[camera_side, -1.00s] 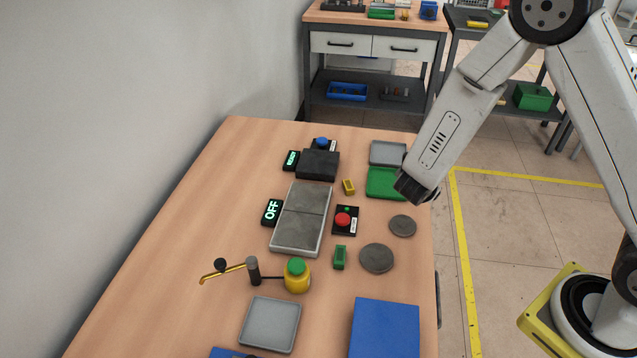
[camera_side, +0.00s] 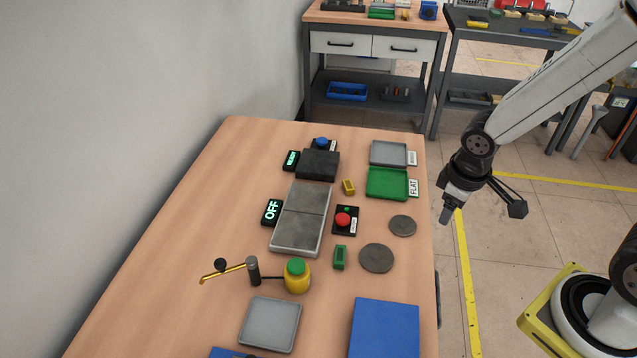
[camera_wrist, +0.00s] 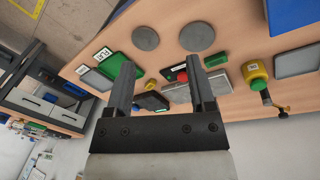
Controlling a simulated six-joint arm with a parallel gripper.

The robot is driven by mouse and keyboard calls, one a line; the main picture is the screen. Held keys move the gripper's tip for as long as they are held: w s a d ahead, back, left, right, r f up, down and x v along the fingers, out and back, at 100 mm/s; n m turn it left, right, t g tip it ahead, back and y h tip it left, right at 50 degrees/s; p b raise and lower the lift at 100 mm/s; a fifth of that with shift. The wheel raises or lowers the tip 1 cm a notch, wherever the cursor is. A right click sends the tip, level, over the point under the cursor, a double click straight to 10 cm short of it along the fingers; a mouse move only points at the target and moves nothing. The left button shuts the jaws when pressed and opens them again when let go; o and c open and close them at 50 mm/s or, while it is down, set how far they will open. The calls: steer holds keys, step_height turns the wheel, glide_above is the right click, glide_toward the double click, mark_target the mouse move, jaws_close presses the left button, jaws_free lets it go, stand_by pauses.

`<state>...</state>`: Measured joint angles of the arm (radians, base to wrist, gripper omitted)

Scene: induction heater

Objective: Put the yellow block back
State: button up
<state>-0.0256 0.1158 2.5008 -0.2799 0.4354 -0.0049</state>
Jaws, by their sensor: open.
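The small yellow block (camera_side: 348,187) lies on the wooden table, between the grey two-part plate (camera_side: 301,220) and the green tray (camera_side: 388,184). In the wrist view the yellow block (camera_wrist: 151,84) shows between my fingers but well beyond them. My gripper (camera_side: 481,211) is open and empty, off the table's right edge in the side view and apart from everything. In the wrist view its two fingers (camera_wrist: 160,68) are spread wide with nothing between them.
A red button box (camera_side: 345,220), a green block (camera_side: 339,257) and two grey discs (camera_side: 376,258) stand near the yellow block. A grey tray (camera_side: 388,153) adjoins the green one, labelled FLAT. A yellow bottle (camera_side: 297,276) stands in front.

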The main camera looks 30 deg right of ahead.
steer(key=r+m, duration=0.1)
steer(key=a+r+m+t+y, duration=0.1)
steer(key=m, duration=0.1)
steer(key=shift+a, duration=0.15)
stand_by(1.2)
